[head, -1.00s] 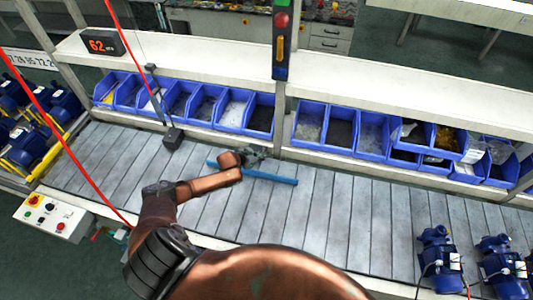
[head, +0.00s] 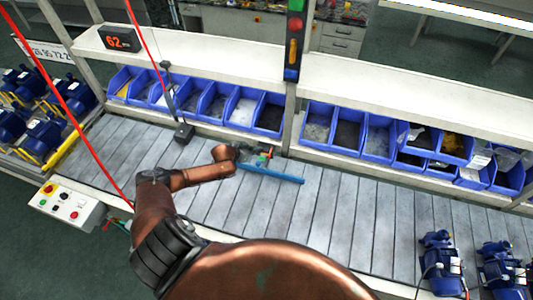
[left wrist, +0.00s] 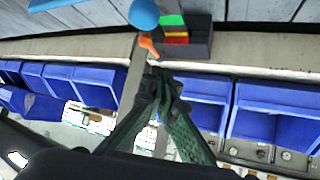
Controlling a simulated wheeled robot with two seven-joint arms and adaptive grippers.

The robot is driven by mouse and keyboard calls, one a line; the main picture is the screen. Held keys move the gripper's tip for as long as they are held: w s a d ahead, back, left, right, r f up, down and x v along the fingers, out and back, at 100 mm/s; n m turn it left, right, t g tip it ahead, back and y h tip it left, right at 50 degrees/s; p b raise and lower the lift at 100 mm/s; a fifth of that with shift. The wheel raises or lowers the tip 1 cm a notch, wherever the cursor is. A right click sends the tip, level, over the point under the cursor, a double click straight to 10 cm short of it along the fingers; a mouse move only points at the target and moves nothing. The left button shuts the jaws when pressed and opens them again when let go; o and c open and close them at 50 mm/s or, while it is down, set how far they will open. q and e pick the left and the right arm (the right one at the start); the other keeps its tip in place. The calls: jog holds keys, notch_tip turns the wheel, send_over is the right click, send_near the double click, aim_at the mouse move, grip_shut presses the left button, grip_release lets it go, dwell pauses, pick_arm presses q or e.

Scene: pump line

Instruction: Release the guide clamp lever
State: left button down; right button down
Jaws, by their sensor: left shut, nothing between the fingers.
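The blue guide rail (head: 270,174) lies across the grey slatted conveyor in the head view. The clamp stands at the rail's far side. In the left wrist view it shows as a dark block (left wrist: 199,42) with green, yellow and red bands. A small orange lever (left wrist: 149,45) sits beside the bands, near a round blue piece (left wrist: 144,14). My left gripper (left wrist: 163,82) is shut and empty; in this view its fingertips are just below the orange lever. I cannot tell whether they touch it. In the head view my left gripper (head: 251,158) is small, beside the clamp. My right gripper is out of view.
Blue bins (head: 243,106) line the conveyor's far side under a white shelf (head: 210,48). A post with a signal light (head: 294,45) rises behind the clamp. A dark sensor on a stand (head: 184,132) is left of my gripper. Blue pumps (head: 440,262) stand at right.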

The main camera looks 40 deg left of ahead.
pick_arm(q)
jog(key=shift+s+a+r+p, duration=0.15)
jog(key=shift+s+a+r, duration=0.1)
jog(key=shift+a+r, duration=0.35)
jog(key=shift+s+a+r+p, duration=0.15)
jog(key=shift+s+a+r, duration=0.1)
jog(key=shift+a+r, duration=0.25)
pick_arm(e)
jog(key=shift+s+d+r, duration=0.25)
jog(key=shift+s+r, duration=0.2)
pick_arm(q)
jog(key=shift+w+d+r, duration=0.1)
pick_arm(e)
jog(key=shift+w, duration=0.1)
